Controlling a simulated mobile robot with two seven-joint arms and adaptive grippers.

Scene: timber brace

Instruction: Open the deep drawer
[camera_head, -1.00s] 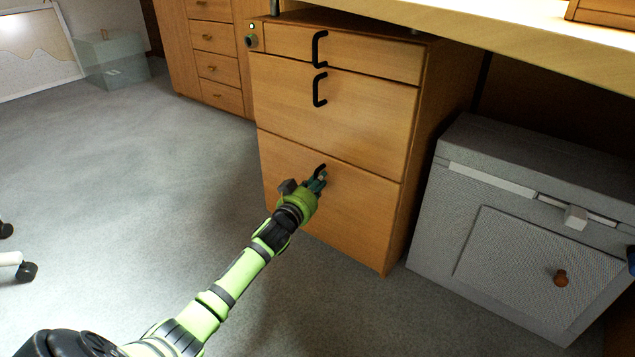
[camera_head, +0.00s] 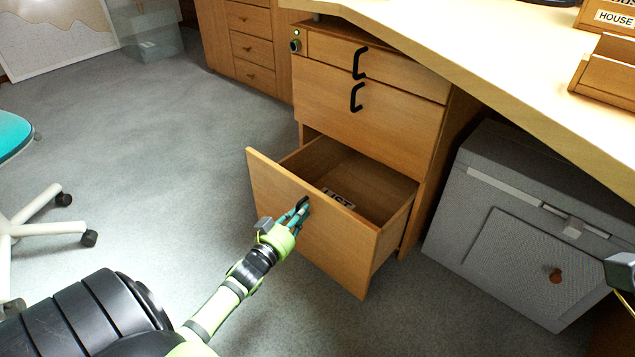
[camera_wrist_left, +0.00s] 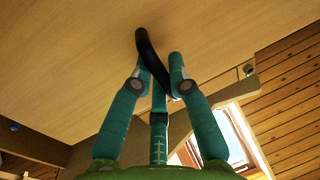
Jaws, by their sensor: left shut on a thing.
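The deep drawer (camera_head: 330,245) is the lowest drawer of the wooden cabinet and stands pulled well out. Its inside shows, with a label reading "LIST" or similar, partly hidden by the drawer front. My left gripper (camera_head: 302,210) is at the drawer front, shut on the black handle (camera_head: 303,201). In the left wrist view the teal fingers (camera_wrist_left: 155,90) close around the black handle (camera_wrist_left: 148,55) against the wooden front. At the right edge of the head view a dark part (camera_head: 620,272) shows, perhaps of my right arm; its fingers cannot be made out.
Two shut upper drawers (camera_head: 375,110) have black handles. A grey box cabinet (camera_head: 520,220) stands right of the drawer. The desk top (camera_head: 470,60) overhangs above. A chair base (camera_head: 45,225) is at the left. The carpet (camera_head: 170,180) left of the drawer is clear.

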